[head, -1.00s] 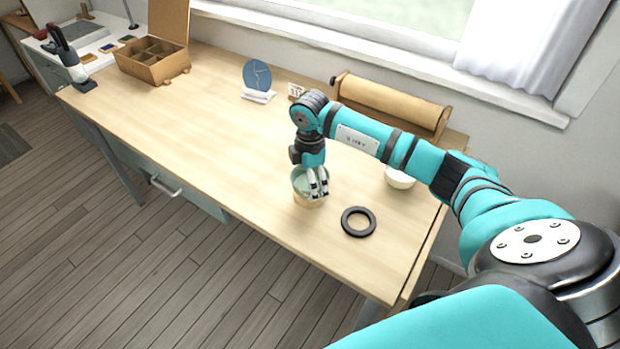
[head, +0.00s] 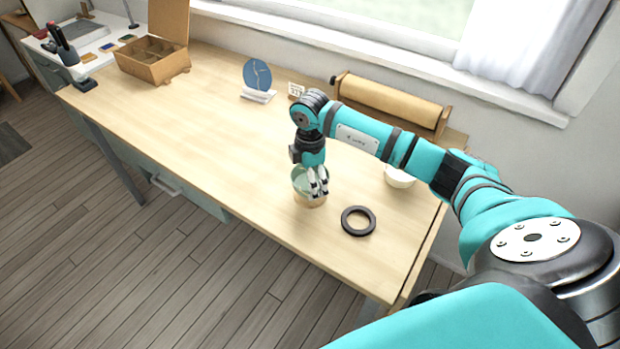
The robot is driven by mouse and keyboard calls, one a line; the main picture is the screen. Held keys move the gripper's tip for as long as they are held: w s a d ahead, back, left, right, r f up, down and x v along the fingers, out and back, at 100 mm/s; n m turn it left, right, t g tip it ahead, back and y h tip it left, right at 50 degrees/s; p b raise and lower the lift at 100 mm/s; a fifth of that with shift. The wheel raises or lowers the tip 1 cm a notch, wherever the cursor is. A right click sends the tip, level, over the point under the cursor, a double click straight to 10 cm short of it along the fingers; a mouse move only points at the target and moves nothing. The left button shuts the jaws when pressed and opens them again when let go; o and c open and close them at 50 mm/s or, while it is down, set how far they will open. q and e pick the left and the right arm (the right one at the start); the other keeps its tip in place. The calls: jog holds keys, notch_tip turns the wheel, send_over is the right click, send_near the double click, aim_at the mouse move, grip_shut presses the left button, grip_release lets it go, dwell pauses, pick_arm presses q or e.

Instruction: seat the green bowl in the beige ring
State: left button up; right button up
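The green bowl (head: 299,182) is at the right part of the table, under my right gripper, which hides much of it. The beige ring (head: 309,204) shows as a pale band directly below the bowl. The bowl is at or just above the ring; I cannot tell if it sits level in it. My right gripper (head: 319,192) points down with its fingers over the bowl's right and front side. Its fingers overlap the bowl in the view, and I cannot tell whether they grip its rim. My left gripper is not in view.
A black ring (head: 345,225) lies at the right front of the bowl. A white bowl (head: 400,178) stands behind my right forearm. A paper roll (head: 390,102), a blue plate on a stand (head: 257,75) and a divided box (head: 150,65) line the back. The table's left middle is clear.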

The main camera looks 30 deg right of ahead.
jog(key=shift+f+b, duration=0.75)
jog(key=shift+f, duration=0.45)
jog(key=o, duration=1.1)
jog(key=shift+r, duration=0.1)
jog(key=shift+r+p, duration=3.3)
jog(key=shift+r, duration=0.7)
